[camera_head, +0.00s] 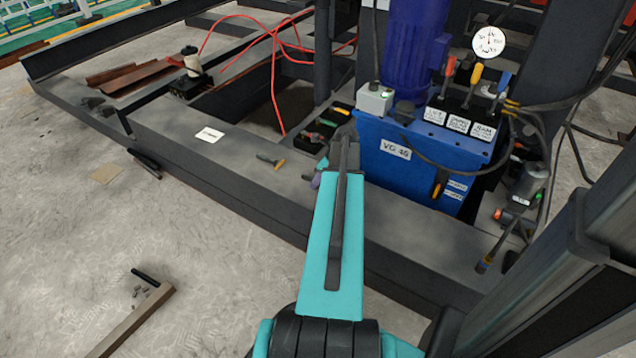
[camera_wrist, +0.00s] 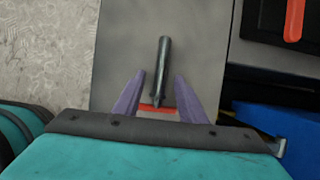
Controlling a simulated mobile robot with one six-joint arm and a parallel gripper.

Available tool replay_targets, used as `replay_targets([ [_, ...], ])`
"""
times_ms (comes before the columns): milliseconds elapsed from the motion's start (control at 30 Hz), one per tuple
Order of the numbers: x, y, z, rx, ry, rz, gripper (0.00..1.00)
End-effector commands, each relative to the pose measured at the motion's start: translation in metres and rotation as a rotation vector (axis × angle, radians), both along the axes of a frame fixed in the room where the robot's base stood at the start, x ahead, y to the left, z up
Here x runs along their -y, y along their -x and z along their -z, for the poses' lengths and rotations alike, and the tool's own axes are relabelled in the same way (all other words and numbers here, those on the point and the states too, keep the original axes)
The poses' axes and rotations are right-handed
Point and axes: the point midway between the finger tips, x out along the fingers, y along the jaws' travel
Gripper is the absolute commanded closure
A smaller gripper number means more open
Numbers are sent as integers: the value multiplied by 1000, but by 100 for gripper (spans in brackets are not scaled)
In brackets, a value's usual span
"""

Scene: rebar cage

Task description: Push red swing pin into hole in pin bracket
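My gripper (camera_wrist: 160,76) is in the wrist view, its two purple fingers spread apart over a grey steel surface. A dark rod (camera_wrist: 163,62) points in between the fingers, with gaps on both sides. A short red piece (camera_wrist: 158,108) shows between the finger bases, at the rod's near end. I cannot tell whether it is part of the rod or touches the fingers. In the head view my gripper (camera_head: 319,180) is mostly hidden behind my teal arm, above the steel beam. I cannot make out a pin bracket or its hole in either view.
A blue power unit (camera_head: 415,155) with levers and a gauge (camera_head: 489,42) stands right of my arm. Red cables (camera_head: 273,85) hang behind. The concrete floor at left is mostly clear.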

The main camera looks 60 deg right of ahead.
Motion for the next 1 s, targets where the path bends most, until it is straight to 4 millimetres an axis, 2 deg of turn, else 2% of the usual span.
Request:
replay_targets([
  [267, 0, 0, 0, 0, 0, 0, 63],
  [500, 0, 0, 0, 0, 0, 0, 100],
  [1000, 0, 0, -1, 1, 1, 0, 100],
])
